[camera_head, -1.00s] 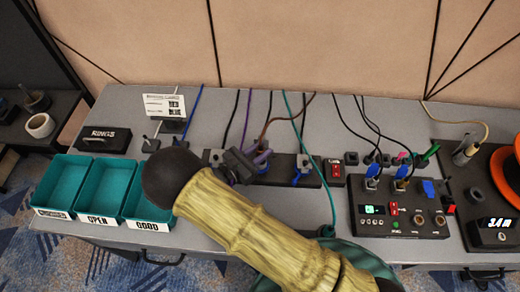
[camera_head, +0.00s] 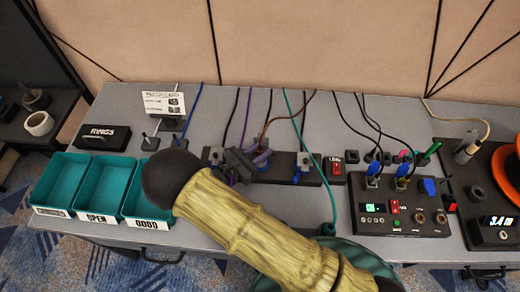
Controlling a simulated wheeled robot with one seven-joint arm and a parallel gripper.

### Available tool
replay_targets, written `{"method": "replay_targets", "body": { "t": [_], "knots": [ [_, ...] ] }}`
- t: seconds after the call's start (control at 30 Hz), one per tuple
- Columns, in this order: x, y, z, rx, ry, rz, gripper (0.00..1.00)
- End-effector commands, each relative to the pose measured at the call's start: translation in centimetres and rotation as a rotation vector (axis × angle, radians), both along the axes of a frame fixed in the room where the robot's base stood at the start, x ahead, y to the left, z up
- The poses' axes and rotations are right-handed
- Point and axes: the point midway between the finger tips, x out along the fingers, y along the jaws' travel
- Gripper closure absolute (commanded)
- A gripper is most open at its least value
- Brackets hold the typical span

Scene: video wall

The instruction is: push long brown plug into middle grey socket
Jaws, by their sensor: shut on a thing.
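My gripper (camera_head: 252,160), dark grey and small in the head view, is shut at the middle of the black socket strip (camera_head: 327,180). The brown cable (camera_head: 288,114) runs down from the wall side to the gripper's fingers. The gripper appears shut on the long brown plug at that cable's end; the plug itself is mostly hidden. The middle grey socket is hidden behind the fingers, so I cannot tell whether plug and socket touch. A grey socket (camera_head: 303,160) to the right has a blue plug (camera_head: 296,176) by it. Another grey socket (camera_head: 215,157) shows on the left.
A purple cable (camera_head: 246,118) and a black cable (camera_head: 270,104) run close beside the gripper. Teal trays (camera_head: 105,185) stand at left. A red switch (camera_head: 336,166) and a control box (camera_head: 400,225) stand at right. My bamboo-like arm covers the front middle.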

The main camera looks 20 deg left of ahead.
Motion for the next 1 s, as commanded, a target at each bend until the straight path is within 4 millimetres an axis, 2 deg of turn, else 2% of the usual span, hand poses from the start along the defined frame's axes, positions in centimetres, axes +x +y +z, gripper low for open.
{"method": "replay_targets", "body": {
  "t": [0.67,0.7,0.8,1.0],
  "knots": [
    [-0.01,0.0,-0.62,0.0,0.003,0.0,0.98],
    [-0.01,0.0,-0.64,0.0,0.004,0.001,0.71],
    [-0.01,0.01,-0.67,0.0,0.004,0.001,0.52],
    [0.03,0.22,-0.64,0.003,0.004,0.007,0.5]
  ]
}}
